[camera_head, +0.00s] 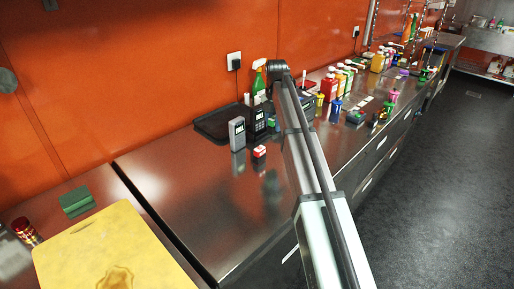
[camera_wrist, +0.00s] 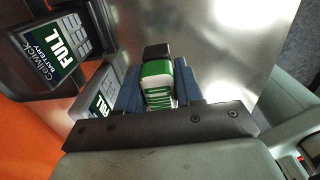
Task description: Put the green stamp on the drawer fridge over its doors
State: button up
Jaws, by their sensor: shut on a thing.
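In the wrist view, my gripper (camera_wrist: 158,88) is shut on the green stamp (camera_wrist: 158,72), a green and white block with a black end, held between two blue finger pads. The metal surface shows beyond it; I cannot tell whether the stamp touches it. In the head view, my arm partly hides the gripper, near the dark devices. The drawer fridge seems to be the steel counter (camera_head: 190,185), with drawer fronts and handles along its right side (camera_head: 382,150). My arm crosses in front of part of it.
A grey device (camera_head: 237,133) and a black one (camera_head: 259,118) stand near a dark tray (camera_head: 212,125). A battery-labelled device (camera_wrist: 58,48) is close left of the gripper in the wrist view. A small red box (camera_head: 259,151) lies nearby.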

notch_tip(320, 180, down, 10)
jog(key=shift+r, duration=0.1)
dwell(0.4)
jog(key=o, duration=1)
jog(key=shift+o, duration=0.2)
notch_tip(320, 180, up, 12)
jog(key=shift+r, duration=0.1)
dwell(0.3)
